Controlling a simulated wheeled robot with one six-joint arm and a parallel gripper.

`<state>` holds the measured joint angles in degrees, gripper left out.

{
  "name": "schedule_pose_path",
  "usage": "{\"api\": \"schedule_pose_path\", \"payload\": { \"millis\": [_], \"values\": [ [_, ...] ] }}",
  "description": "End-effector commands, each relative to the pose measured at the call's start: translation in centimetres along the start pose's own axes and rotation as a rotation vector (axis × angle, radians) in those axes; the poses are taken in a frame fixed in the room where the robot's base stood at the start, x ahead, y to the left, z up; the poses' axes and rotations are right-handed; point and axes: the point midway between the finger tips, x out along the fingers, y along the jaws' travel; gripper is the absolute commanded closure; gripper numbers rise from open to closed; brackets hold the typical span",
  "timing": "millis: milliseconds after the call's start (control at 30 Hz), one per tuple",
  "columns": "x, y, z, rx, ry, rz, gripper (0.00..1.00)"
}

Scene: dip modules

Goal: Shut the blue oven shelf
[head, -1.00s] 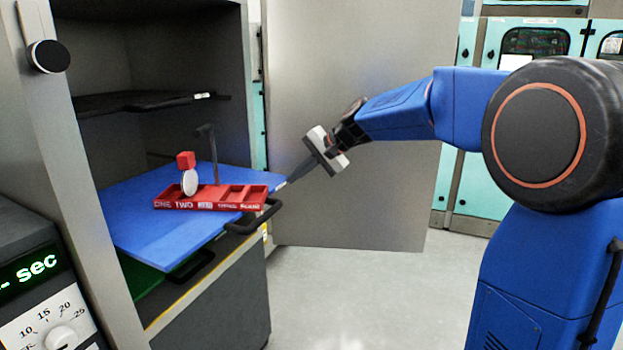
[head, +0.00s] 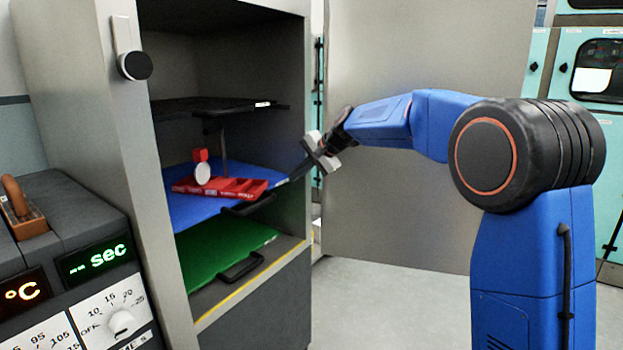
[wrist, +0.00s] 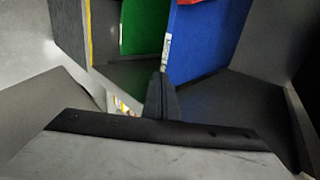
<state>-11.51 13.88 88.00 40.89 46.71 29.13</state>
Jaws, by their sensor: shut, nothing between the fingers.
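The blue oven shelf (head: 190,212) sits in the oven above the green shelf, with its black handle (head: 248,205) at the front edge. A red compartment tray (head: 222,188) rests on it, with a red cube and a white disc at its left. My gripper (head: 297,174) is shut and empty, its fingertips at the right front corner of the blue shelf. The wrist view shows the shut fingers (wrist: 161,90) close to the edge of the blue shelf (wrist: 205,45); whether they touch cannot be told.
The green shelf (head: 230,262) lies below, with its own handle (head: 241,267). A dark shelf (head: 205,106) is above. The oven door (head: 410,150) stands open behind my arm. A control panel (head: 95,270) stands at the lower left.

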Motion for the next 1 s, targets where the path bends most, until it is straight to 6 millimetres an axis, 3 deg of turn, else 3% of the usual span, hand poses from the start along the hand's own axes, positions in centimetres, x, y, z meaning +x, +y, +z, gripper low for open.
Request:
{"api": "schedule_pose_path", "payload": {
  "millis": [200, 400, 1000],
  "values": [
    [2.8, -2.4, 0.0, -0.002, -0.001, 0.001, 1.00],
    [4.3, -3.8, 0.0, -0.001, -0.001, 0.001, 1.00],
    [5.4, -4.9, 0.0, 0.001, 0.001, -0.001, 1.00]
  ]
}}
